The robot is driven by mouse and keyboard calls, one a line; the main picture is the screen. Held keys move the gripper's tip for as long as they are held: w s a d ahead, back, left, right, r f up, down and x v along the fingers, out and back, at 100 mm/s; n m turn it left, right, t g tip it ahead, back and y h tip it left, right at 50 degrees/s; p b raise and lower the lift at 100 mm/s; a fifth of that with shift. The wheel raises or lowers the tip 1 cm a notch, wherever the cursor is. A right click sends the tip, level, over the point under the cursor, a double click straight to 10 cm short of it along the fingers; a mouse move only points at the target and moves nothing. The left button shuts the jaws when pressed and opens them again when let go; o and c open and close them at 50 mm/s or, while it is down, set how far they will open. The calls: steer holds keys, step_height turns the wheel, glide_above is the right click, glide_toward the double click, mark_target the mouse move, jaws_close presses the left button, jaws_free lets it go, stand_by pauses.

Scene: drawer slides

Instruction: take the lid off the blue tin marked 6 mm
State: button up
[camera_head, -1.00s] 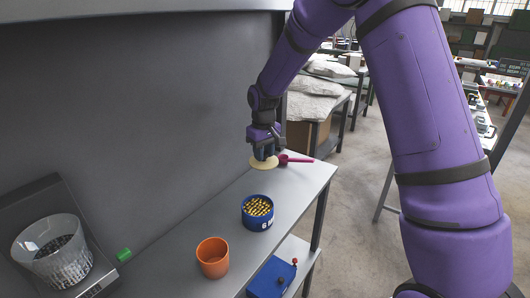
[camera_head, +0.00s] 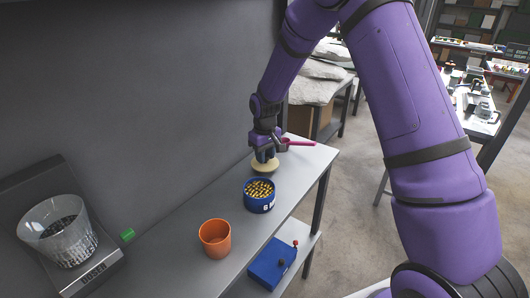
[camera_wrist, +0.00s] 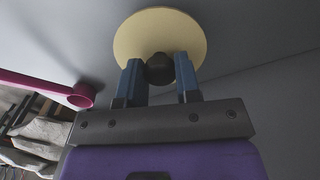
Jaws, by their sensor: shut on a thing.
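The blue tin marked 6 (camera_head: 259,204) stands open on the grey bench, full of small brass-coloured pieces. Its cream round lid (camera_head: 264,168) is off it, just behind the tin. My gripper (camera_head: 265,154) is above the lid, with its fingers shut on the lid's dark knob. In the wrist view the cream disc (camera_wrist: 150,28) lies flat beyond the fingers, and the knob (camera_wrist: 160,68) sits between the fingertips. I cannot tell whether the lid touches the bench.
A pink scoop (camera_head: 300,143) lies close behind the lid. An orange cup (camera_head: 215,240) stands in front of the tin. A clear bowl on a scale (camera_head: 92,272) and a green block (camera_head: 127,234) are at left. A blue box (camera_head: 270,265) is on the lower shelf.

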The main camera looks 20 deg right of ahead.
steer(key=shift+f, duration=0.55)
steer(key=o, duration=0.7)
steer(key=o, duration=0.5)
steer(key=shift+c, duration=1.4)
steer(key=shift+r, duration=2.5)
steer(key=shift+r, duration=0.1)
